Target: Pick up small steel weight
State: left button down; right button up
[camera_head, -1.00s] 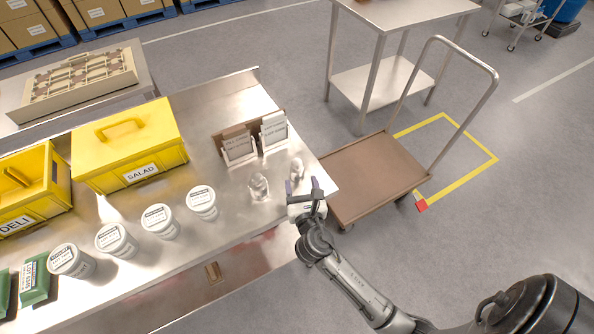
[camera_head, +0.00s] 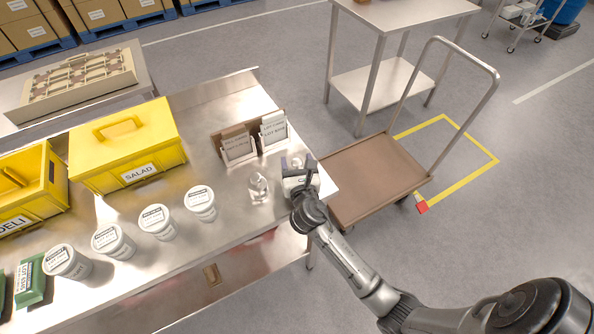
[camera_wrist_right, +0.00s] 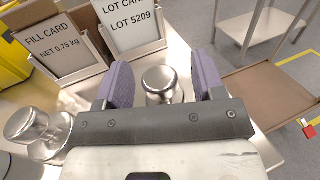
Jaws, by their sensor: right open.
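The small steel weight (camera_wrist_right: 160,84) is a shiny knobbed cylinder standing near the right end of the steel table. In the right wrist view it sits between the two purple finger pads of my right gripper (camera_wrist_right: 164,78), with a gap on each side. The gripper's front bar hides its lower part. In the head view my right gripper (camera_head: 298,165) is low over the table corner, open, and mostly covers the weight. A larger steel weight (camera_head: 258,188) stands just to the left; it also shows in the right wrist view (camera_wrist_right: 38,130). My left gripper is not in view.
Two card holders (camera_head: 255,142) stand just behind the weights. Several white tubs (camera_head: 200,203) line the table to the left, with yellow bins (camera_head: 125,150) behind them. A brown-decked cart (camera_head: 370,175) stands beyond the table's right end.

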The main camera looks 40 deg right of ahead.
aim_at(297, 162)
grip_shut()
jog(key=shift+r, duration=0.1)
dwell(0.4)
jog(key=shift+r+p, duration=0.3)
jog(key=shift+r, duration=0.15)
notch_tip(297, 162, up, 4)
jog(key=shift+f+p, duration=0.25)
jog(key=shift+p, duration=0.7)
jog(key=s+d+r+p, duration=0.3)
jog(key=s+d+r, duration=0.3)
jog(key=s, duration=0.3)
jog(key=shift+s+d+r+p, duration=0.25)
jog(key=shift+d+r+p, duration=0.05)
jog(key=shift+d+p, duration=0.1)
